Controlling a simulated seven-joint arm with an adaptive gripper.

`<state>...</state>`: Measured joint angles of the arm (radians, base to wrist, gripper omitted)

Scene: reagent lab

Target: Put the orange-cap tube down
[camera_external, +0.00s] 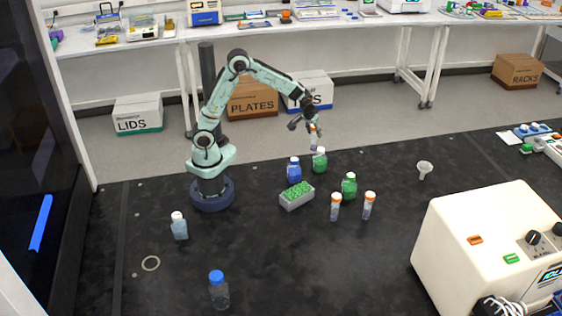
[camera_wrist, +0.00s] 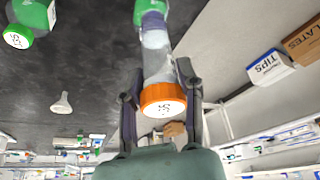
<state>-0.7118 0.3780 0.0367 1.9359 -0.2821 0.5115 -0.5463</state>
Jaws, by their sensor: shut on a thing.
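My gripper (camera_external: 309,124) is raised above the back of the black bench. It is shut on a clear tube with an orange cap (camera_wrist: 163,98). In the wrist view the fingers (camera_wrist: 160,95) sit on both sides of the tube near its cap. In the external view the held tube (camera_external: 315,143) hangs nearly upright, its lower end just over a white-capped green bottle (camera_external: 319,162). I cannot tell whether they touch. Two more orange-cap tubes stand upright on the bench, one on the left (camera_external: 335,209) and one on the right (camera_external: 368,208).
A blue bottle (camera_external: 294,171), another green bottle (camera_external: 349,187) and a grey rack with green contents (camera_external: 297,200) stand nearby. A white funnel (camera_external: 424,168) is to the right. A cream machine (camera_external: 490,250) fills the front right. The front middle bench is mostly clear.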

